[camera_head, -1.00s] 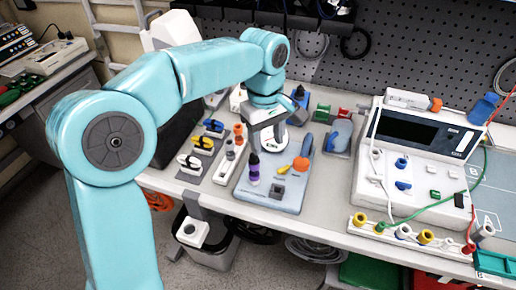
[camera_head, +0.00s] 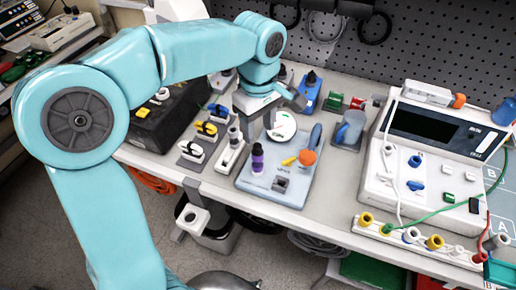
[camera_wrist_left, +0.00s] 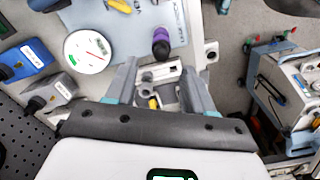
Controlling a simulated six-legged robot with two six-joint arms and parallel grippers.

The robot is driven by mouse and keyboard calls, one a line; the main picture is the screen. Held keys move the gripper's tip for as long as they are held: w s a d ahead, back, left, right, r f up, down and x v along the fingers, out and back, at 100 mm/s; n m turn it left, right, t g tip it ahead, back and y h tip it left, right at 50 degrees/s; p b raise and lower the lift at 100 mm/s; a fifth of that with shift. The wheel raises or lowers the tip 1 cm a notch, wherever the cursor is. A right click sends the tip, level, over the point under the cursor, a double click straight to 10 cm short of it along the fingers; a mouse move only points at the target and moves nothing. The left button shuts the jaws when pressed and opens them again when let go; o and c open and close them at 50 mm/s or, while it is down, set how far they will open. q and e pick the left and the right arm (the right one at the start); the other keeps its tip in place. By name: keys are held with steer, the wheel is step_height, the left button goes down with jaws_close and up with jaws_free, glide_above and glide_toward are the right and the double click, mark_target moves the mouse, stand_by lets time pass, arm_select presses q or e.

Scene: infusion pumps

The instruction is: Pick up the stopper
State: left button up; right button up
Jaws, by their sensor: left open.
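I cannot tell for sure which small piece is the stopper. A purple piece with a dark tip (camera_head: 257,158) stands upright on the light blue tray (camera_head: 245,184); it also shows just beyond the fingertips in the left wrist view (camera_wrist_left: 161,46). An orange round piece (camera_head: 308,157) lies on the tray beside a yellow strip. My left gripper (camera_head: 268,108) is open above the rear left of the tray. In the left wrist view, the open fingers (camera_wrist_left: 158,72) are empty, with a pale strip holding grey sockets (camera_wrist_left: 160,90) below between them. My right gripper is not in view.
A round white dial (camera_head: 283,127) sits at the tray's back. A blue block (camera_head: 310,95) stands behind it. Yellow and white clips (camera_head: 205,130) stand left of the strip (camera_head: 231,153). A large pump unit (camera_head: 435,160) with cables fills the right. The table's front edge is near the tray.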

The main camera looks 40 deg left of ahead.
mark_target(257, 146)
arm_select(q)
steer(key=shift+s+d+f, duration=0.1)
steer(key=shift+s+f, duration=0.1)
steer(key=shift+f, duration=0.35)
step_height(257, 146, down, 5)
steer(key=shift+w+r, duration=0.1)
steer(key=shift+r, duration=0.15)
steer(key=shift+c, duration=1)
jaws_close()
